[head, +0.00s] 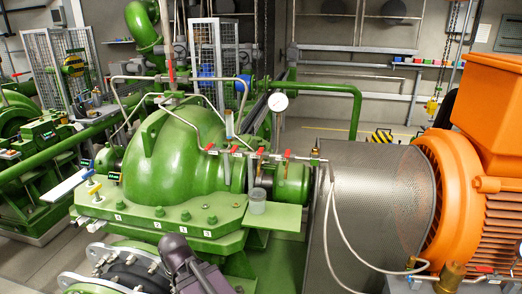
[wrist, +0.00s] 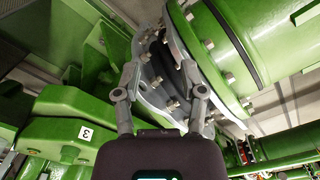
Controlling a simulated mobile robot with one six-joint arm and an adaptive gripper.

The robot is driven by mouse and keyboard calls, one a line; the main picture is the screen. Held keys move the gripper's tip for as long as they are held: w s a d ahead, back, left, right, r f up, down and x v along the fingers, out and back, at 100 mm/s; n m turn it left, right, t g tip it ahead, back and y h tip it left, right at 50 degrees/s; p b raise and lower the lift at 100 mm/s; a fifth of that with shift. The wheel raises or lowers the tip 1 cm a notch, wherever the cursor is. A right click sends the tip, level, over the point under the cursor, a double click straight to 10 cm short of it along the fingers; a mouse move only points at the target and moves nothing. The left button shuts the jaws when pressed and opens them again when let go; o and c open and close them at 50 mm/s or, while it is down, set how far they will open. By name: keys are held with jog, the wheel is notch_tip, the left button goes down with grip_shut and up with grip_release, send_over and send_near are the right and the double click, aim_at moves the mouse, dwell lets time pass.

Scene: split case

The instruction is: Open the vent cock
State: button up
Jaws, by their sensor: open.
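The green split-case pump (head: 180,155) fills the middle of the head view. Several small cocks with red handles, such as one near its right end (head: 287,153), sit along the thin pipework over its right half. I cannot tell which one is the vent cock. My gripper (wrist: 159,72) is open and empty in the wrist view, with its fingers apart in front of a bolted pipe flange (wrist: 178,45). No cock handle shows between the fingers. In the head view, only my dark arm shows, low in front of the pump.
An orange motor (head: 465,190) stands at the right, behind a perforated guard (head: 375,195). A pressure gauge (head: 278,102) rises above the pump, and pale hoses (head: 345,235) hang at its right. A clear cup (head: 257,200) stands on the green ledge. The wrist view shows a numbered pump flange (wrist: 65,125) at left.

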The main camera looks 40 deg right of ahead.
jog(key=w+d+r+n+t+h+p, duration=0.1)
jog(key=w+d+n+h, duration=0.15)
jog(key=d, duration=0.35)
jog(key=w+d+r+n+t+h, duration=0.1)
jog(key=w+d+r+h, duration=0.15)
jog(key=d, duration=0.25)
jog(key=n+t+h+p, duration=0.4)
jog(key=n+t+h, duration=0.55)
jog(key=n, duration=1.35)
send_near(261, 148)
jog(key=shift+y, duration=0.45)
jog(key=shift+v, duration=2.05)
jog(key=shift+s+d+r, duration=0.1)
jog(key=shift+d, duration=0.1)
jog(key=x, duration=1.3)
jog(key=shift+w+d+r, duration=0.1)
jog(key=shift+w+d, duration=0.1)
jog(key=shift+w, duration=0.05)
jog(key=shift+c, duration=0.2)
grip_shut()
